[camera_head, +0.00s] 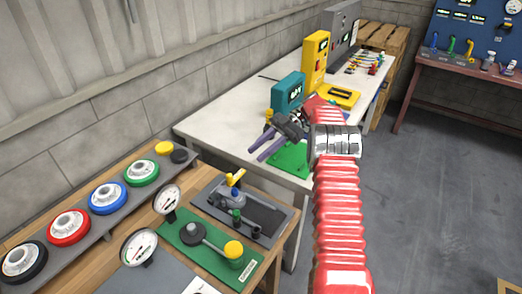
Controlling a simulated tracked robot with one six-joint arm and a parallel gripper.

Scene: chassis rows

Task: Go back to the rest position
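My gripper (257,155) has two purple fingers and a dark body. It is at the end of my red ribbed arm, which reaches up from the bottom right of the head view. The fingers point down and left, over the near end of the white table. They look a little apart, with nothing visible between them. How high the gripper is above the table is hard to tell.
A green plate (291,160), a teal meter (288,90) and a yellow device (315,60) are on the white table (225,117) near my arm. A wooden bench with a black tray (262,216), gauges and coloured wheels is in front. Floor (430,200) at right is clear.

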